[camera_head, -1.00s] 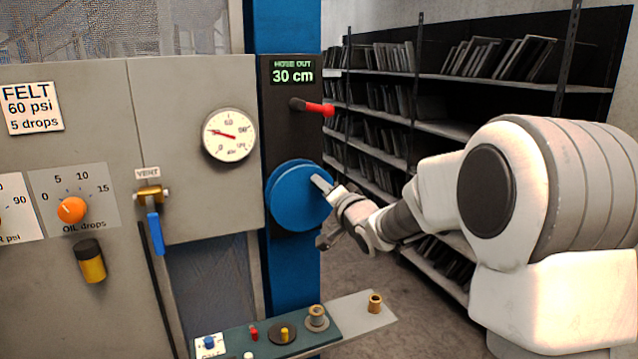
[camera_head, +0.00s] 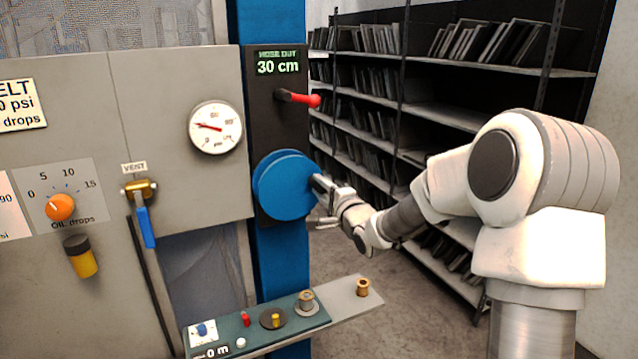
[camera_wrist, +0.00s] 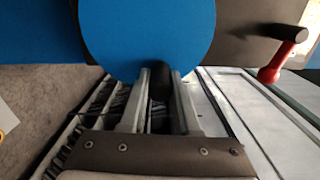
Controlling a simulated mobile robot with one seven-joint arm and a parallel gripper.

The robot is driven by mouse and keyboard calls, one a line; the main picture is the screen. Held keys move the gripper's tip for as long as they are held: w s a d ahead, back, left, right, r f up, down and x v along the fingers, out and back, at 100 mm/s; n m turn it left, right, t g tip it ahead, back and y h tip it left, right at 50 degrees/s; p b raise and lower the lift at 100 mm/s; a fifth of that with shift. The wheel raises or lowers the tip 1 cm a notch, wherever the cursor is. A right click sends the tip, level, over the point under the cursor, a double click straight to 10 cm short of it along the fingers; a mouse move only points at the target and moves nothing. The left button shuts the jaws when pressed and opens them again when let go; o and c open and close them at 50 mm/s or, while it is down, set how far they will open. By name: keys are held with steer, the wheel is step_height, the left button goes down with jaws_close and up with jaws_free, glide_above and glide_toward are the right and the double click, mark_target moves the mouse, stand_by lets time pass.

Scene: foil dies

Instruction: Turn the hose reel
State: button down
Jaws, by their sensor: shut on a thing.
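The hose reel is a round blue disc (camera_head: 285,186) on a dark panel fixed to a blue post. It also fills the top of the wrist view (camera_wrist: 147,35). My gripper (camera_head: 318,203) is at the reel's right edge. In the wrist view the two fingers (camera_wrist: 160,92) are on either side of a dark knob (camera_wrist: 160,80) at the reel's rim and are shut on it. The display (camera_head: 278,62) above the reel reads "HOSE OUT 30 cm".
A red-handled lever (camera_head: 300,98) sticks out above the reel. A gauge (camera_head: 216,127), a blue-handled vent valve (camera_head: 144,215) and an orange oil knob (camera_head: 60,207) are on the grey cabinet left. A narrow shelf (camera_head: 340,303) with small parts juts out below. Racks (camera_head: 440,110) stand behind my arm.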

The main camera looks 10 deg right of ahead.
steer(key=shift+f+m, duration=0.1)
steer(key=shift+m, duration=0.2)
steer(key=c, duration=0.6)
jaws_free()
steer(key=shift+c, duration=0.2)
steer(key=b+v, duration=0.1)
steer(key=v, duration=1.6)
steer(key=shift+s+b, duration=0.2)
steer(key=shift+b, duration=0.15)
